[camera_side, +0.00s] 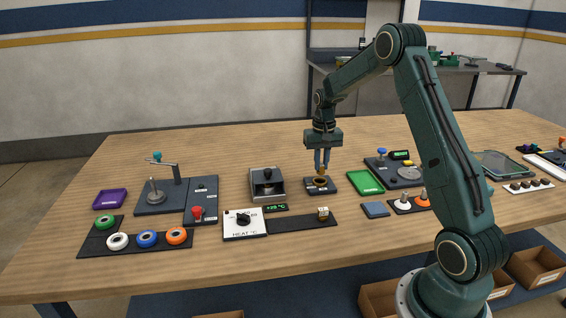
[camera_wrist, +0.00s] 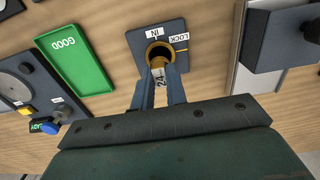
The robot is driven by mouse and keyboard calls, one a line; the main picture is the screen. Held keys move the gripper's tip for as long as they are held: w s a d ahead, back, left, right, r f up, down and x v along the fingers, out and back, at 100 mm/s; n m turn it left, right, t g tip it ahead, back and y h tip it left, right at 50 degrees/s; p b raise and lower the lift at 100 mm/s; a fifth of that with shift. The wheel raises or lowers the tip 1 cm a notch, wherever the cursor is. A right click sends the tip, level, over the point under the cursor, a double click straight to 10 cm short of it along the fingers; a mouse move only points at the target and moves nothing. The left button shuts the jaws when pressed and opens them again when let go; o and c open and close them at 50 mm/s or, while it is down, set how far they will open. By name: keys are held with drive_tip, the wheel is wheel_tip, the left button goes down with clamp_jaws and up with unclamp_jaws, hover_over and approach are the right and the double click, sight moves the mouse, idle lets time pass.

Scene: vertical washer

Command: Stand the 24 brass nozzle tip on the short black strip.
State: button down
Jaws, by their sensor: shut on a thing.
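My gripper (camera_wrist: 158,92) is shut on the brass nozzle tip (camera_wrist: 159,73), whose white label reads 24. In the side view my gripper (camera_side: 322,168) points down over a small dark plate (camera_side: 334,189). This plate carries a brass ring socket (camera_wrist: 151,48) and the words IN and LOCK. The tip is at the socket's near edge in the wrist view; I cannot tell whether it is inside or just above. A black strip (camera_side: 290,224) lies right of the HEAT dial box (camera_side: 245,231). A small white-and-brass piece (camera_side: 323,213) stands at its right end.
A green GOOD tray (camera_side: 366,182) lies right of the socket plate. A grey metal box (camera_side: 267,184) stands to its left. A blue pad (camera_side: 375,209) and a dark plate with white and orange cones (camera_side: 422,201) are in front right. The front table edge is clear.

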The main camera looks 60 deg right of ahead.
drive_tip(key=shift+r, duration=0.35)
drive_tip(key=shift+a+r, duration=0.1)
drive_tip(key=shift+a, duration=0.05)
drive_tip(key=s+a+r, duration=0.4)
drive_tip(key=a+r, duration=1.1)
drive_tip(key=a, duration=0.3)
drive_tip(key=shift+s, duration=0.15)
drive_tip(key=shift+a+f, duration=0.1)
drive_tip(key=shift+f, duration=0.05)
wheel_tip(320, 180, down, 20)
drive_tip(key=shift+r, duration=0.1)
idle(0.5)
